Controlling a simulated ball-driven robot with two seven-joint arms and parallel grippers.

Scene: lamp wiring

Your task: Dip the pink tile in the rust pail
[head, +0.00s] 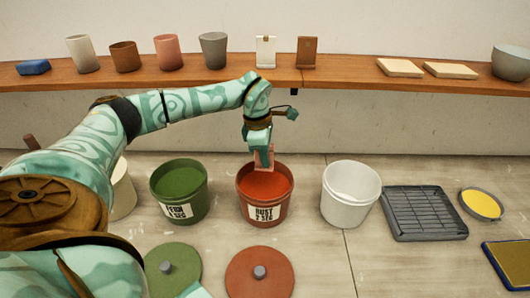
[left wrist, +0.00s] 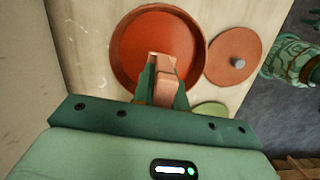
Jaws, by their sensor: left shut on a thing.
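The rust pail (head: 266,208) stands on the floor near the middle, labelled "RUST 2 SEC" and filled with rust-red liquid. My left gripper (head: 262,150) is shut on the pink tile (head: 264,159) and points down at the pail's far side. The tile's lower end shows at about the pail's far rim. In the left wrist view the tile (left wrist: 164,72) sits between the fingers (left wrist: 162,84) and overlaps the pail's opening (left wrist: 127,75). I cannot tell whether it touches the liquid. My right gripper is not in view.
A green pail (head: 180,206) stands left, a white pail (head: 350,205) right. A grey rack (head: 424,213) and yellow-filled dish (head: 481,204) lie farther right. Green (head: 172,275) and rust (head: 260,277) lids lie in front. A wooden shelf (head: 340,79) with cups and tiles runs behind.

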